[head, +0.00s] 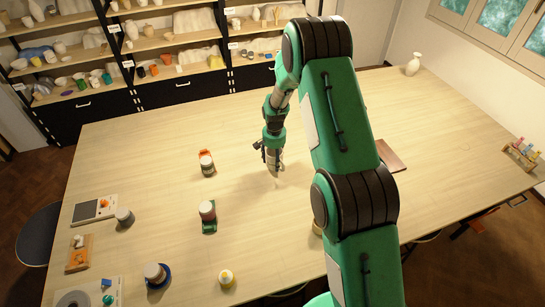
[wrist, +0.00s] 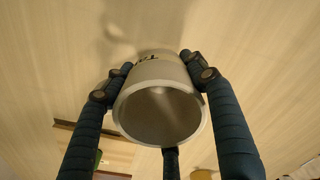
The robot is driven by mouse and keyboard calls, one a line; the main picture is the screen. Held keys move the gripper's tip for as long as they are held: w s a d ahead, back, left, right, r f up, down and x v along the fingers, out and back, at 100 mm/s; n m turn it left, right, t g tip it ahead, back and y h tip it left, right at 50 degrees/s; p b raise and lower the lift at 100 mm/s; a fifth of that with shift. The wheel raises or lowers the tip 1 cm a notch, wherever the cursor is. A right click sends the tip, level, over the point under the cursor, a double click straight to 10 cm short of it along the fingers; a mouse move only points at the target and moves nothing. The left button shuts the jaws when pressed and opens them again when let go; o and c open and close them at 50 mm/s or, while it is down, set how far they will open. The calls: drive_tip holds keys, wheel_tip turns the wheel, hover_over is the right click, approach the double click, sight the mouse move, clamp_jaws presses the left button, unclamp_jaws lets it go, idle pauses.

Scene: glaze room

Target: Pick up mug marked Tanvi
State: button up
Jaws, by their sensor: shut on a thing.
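My gripper (head: 271,158) is over the middle of the pale wooden table in the head view. In the wrist view my gripper's dark ribbed fingers (wrist: 155,82) are closed around a pale grey mug (wrist: 160,72), one on each side and a third at the near side. The mug's open mouth faces the camera and its inside looks empty. Dark lettering on its far wall is partly visible, seemingly starting "TA"; the rest is hidden. In the head view the mug (head: 275,167) shows small below the fingers. I cannot tell how far it is above the table.
The table (head: 150,165) has a jar with orange (head: 207,162), a jar on green (head: 208,210), a jar on blue (head: 156,273) and a small yellow-topped jar (head: 226,278). A brown board (head: 390,157) lies right of my arm. A vase (head: 413,64) stands far right. The far middle is clear.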

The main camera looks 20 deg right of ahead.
drive_tip(key=shift+s+r, duration=0.1)
drive_tip(key=shift+s, duration=0.45)
